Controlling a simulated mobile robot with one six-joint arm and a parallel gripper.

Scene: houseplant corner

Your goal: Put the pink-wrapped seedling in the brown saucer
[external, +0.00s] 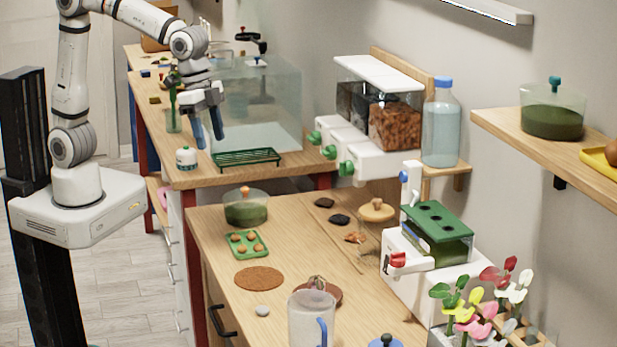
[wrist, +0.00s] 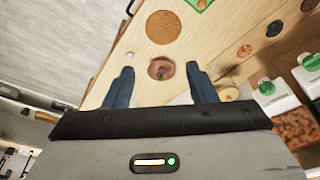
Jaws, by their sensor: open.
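My gripper (external: 208,138) is open and empty, above the far counter near a green wire rack. Its blue fingers also show in the wrist view (wrist: 160,67). The brown saucer (external: 334,293) lies on the near counter, partly hidden by a clear jug, with a small greyish-brown thing in it. In the wrist view the saucer (wrist: 154,64) appears between the fingertips, well beyond them. Several seedlings with green, yellow, pink, red and white parts stand at the lower right. One pink piece (external: 478,331) shows there; I cannot tell which seedling is pink-wrapped.
The clear jug (external: 311,322) with a blue handle stands in front of the saucer. A flat brown disc (external: 259,279), a green tray (external: 246,244) and a lidded green pot (external: 245,208) are to the left and behind. A white machine (external: 412,270) stands to the right.

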